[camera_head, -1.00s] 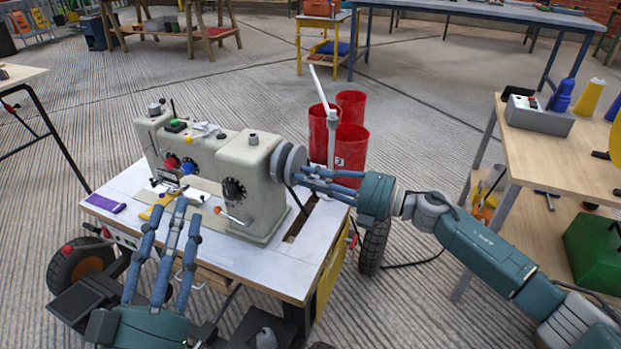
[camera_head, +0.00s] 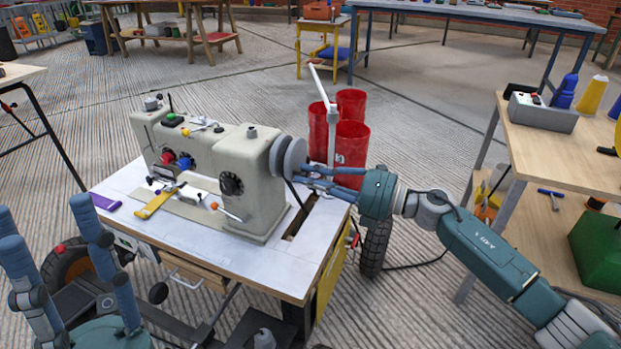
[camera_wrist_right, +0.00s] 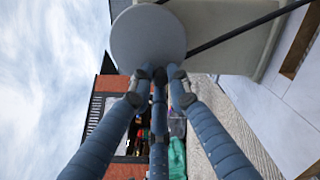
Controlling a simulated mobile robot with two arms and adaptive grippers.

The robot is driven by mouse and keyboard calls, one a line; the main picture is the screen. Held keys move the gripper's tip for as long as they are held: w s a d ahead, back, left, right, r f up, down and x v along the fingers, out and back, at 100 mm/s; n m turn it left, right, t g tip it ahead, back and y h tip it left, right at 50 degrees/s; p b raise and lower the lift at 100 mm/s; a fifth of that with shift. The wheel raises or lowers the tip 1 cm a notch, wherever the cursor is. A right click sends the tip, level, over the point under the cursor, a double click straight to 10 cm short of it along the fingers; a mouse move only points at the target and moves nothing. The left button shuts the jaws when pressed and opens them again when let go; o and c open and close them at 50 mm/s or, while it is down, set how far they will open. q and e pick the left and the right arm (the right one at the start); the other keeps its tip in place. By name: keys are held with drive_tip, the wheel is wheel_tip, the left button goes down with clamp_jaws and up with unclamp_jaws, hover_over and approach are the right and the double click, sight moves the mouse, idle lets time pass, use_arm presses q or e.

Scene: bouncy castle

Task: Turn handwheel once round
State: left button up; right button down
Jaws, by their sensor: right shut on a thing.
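The handwheel (camera_head: 291,159) is a grey disc on the right end of a cream sewing machine (camera_head: 225,178). It also shows in the right wrist view as a round grey face (camera_wrist_right: 148,38). My right gripper (camera_head: 308,178) comes in from the right and is shut on the handwheel's lower rim. In the right wrist view its blue fingers (camera_wrist_right: 158,78) meet the lower edge of the disc; the exact contact is partly hidden. My left gripper (camera_head: 45,235) is at the lower left, empty, with its fingers spread apart, clear of the machine.
The machine stands on a white-topped table (camera_head: 120,185) with a purple item (camera_head: 105,202) and a yellow item (camera_head: 155,203). Red buckets (camera_head: 350,145) stand behind it. A wooden workbench (camera_head: 560,160) is at the right. A dark belt runs down from the handwheel to the table slot.

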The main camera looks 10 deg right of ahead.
drive_tip(key=shift+s+a+f, duration=0.2)
drive_tip(key=shift+s+f, duration=0.05)
drive_tip(key=shift+f, duration=0.2)
drive_tip(key=c, duration=1.8)
unclamp_jaws()
drive_tip(key=shift+o, duration=0.7)
drive_tip(key=shift+w+d+r, duration=0.1)
drive_tip(key=shift+r, duration=0.1)
drive_tip(key=shift+d, duration=0.1)
drive_tip(key=v, duration=1.2)
